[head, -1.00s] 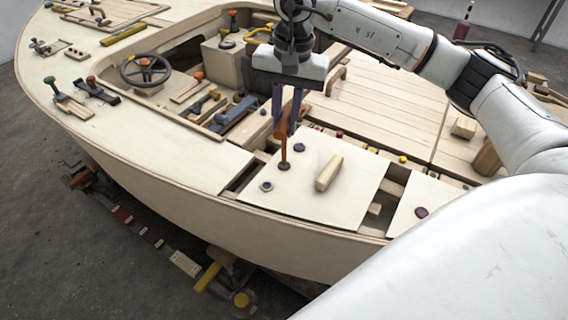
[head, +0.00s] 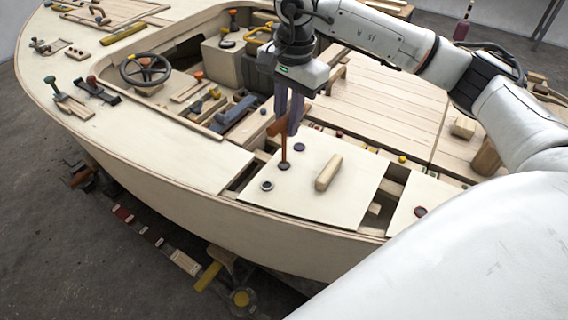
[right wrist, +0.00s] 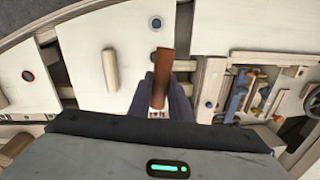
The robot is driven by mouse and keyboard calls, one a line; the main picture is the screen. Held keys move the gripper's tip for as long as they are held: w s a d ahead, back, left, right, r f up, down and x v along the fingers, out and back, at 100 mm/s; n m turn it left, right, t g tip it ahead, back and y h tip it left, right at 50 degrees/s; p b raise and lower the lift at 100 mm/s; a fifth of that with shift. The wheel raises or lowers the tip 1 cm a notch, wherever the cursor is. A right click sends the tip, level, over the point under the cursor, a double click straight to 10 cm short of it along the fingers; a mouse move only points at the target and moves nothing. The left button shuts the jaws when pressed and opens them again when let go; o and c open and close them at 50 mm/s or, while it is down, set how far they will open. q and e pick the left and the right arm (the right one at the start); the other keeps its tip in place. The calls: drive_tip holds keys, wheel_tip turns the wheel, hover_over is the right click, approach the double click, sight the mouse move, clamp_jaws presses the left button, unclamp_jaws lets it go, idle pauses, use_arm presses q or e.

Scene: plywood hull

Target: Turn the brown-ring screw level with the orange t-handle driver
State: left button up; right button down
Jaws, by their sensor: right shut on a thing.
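The orange t-handle driver (head: 284,138) stands upright on the pale hatch panel (head: 330,205). Its tip is down at a screw (head: 284,167), and the ring colour there is too small and covered to be sure of. My right gripper (head: 288,112) is shut on the driver's handle from above. In the right wrist view the orange-brown handle (right wrist: 164,66) sits between the dark fingers of my right gripper (right wrist: 161,97), and the driver's tip is hidden. My left gripper is not in view.
On the panel are a grey-ring screw (head: 266,185), a purple-ring screw (head: 300,147) and a wooden block (head: 328,172). A red-ring screw (head: 420,211) is on the panel to the right. Loose tools (head: 232,112) lie in the cockpit on the left.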

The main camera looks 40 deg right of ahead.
drive_tip(key=shift+f+b, duration=0.35)
drive_tip(key=shift+f, duration=0.1)
drive_tip(key=n, duration=0.4)
drive_tip(key=shift+w+a, duration=0.1)
drive_tip(key=shift+w, duration=0.05)
drive_tip(key=shift+n, duration=0.3)
drive_tip(key=n, duration=0.4)
drive_tip(key=shift+w+a+n+g+y+b, duration=0.15)
drive_tip(key=shift+n+g+y+b, duration=0.15)
